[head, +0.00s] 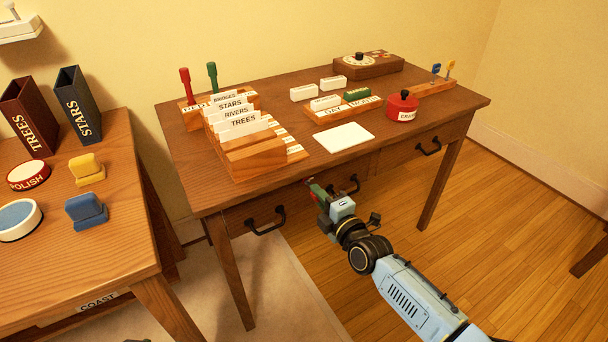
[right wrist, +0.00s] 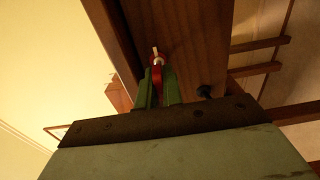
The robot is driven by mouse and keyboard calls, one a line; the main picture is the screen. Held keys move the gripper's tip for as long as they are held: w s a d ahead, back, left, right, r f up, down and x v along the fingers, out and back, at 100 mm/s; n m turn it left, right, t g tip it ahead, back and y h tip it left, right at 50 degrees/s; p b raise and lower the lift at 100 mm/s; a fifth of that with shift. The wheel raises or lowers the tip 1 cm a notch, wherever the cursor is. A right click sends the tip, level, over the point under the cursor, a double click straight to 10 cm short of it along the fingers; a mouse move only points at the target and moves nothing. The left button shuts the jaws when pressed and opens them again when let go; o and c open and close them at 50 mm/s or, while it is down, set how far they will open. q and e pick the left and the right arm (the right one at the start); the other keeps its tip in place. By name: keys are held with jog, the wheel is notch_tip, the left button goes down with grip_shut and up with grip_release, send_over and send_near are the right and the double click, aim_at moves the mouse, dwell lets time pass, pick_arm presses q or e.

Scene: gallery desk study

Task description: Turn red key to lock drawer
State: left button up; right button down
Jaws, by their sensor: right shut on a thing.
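The wooden desk (head: 290,90) has drawers along its front edge. A pale tip shows beyond the red part, close to the brown wooden front (right wrist: 190,40). I cannot tell how far the key is in or how far it is turned.
On the desk stand a card box (head: 255,160), a white card (head: 343,137), a red round container (head: 402,105) and a wooden box with a dial (head: 368,65). A second table (head: 110,240) stands at the left. Open floor (head: 510,200) lies to the right.

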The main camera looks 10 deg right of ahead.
jog(key=shift+p, duration=0.6)
dwell(0.9)
jog(key=shift+w+r, duration=0.1)
jog(key=shift+r, duration=0.1)
dwell(0.4)
jog(key=shift+n+p, duration=0.3)
jog(key=shift+n, duration=0.1)
jog(key=shift+n+p, duration=0.4)
jog(key=shift+n, duration=0.7)
jog(key=shift+a+r+n+p, duration=0.1)
jog(key=shift+n+p, duration=0.2)
jog(key=shift+n, duration=1.2)
